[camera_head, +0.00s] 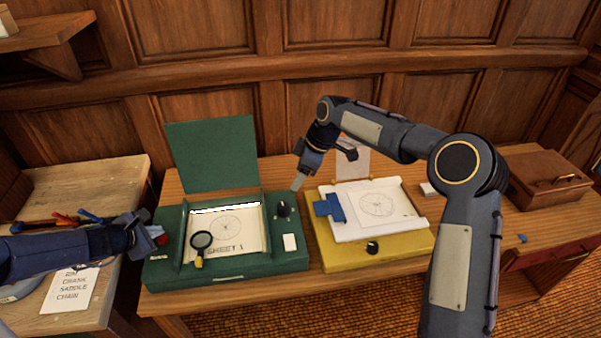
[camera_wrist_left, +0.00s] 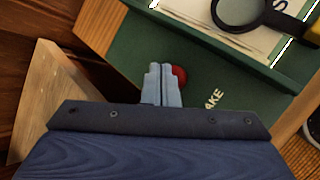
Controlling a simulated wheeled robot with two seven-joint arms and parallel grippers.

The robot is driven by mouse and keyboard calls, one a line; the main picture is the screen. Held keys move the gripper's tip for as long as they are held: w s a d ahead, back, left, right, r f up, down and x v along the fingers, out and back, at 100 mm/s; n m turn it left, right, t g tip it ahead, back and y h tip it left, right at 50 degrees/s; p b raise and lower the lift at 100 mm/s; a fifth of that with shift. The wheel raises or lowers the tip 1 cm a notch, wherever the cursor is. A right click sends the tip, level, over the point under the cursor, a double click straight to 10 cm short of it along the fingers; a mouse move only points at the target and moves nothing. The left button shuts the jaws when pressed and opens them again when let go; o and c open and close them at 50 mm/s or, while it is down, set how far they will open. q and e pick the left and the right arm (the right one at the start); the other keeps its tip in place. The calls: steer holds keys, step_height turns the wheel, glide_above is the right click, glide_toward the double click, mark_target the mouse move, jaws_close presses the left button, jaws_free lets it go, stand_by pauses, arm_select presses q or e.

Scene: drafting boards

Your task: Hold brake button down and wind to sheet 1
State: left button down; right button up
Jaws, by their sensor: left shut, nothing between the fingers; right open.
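The green drafting box (camera_head: 225,270) stands on the table with its lid raised. Its window shows a paper sheet (camera_head: 228,236) lettered "SHEET 1" under a wheel drawing. A dark winding knob (camera_head: 283,209) sits at its right side. The red brake button (camera_wrist_left: 180,76) is at its left side, beside the letters "AKE". My left gripper (camera_head: 155,236) is shut and empty, its fingertips (camera_wrist_left: 164,72) at the button and partly covering it. I cannot tell whether the button is pressed. My right gripper (camera_head: 298,181) is open above and slightly right of the knob, apart from it.
A magnifier (camera_head: 201,244) lies on the green box's left part. A yellow board (camera_head: 350,258) with a blue block (camera_head: 329,208) stands close on the right. A brown case (camera_head: 548,178) is at the far right. A side bench (camera_head: 95,185) with tools is left.

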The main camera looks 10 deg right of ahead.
arm_select(q)
step_height(320, 180, up, 5)
steer(key=p, duration=0.4)
steer(key=shift+r, duration=0.1)
stand_by(0.4)
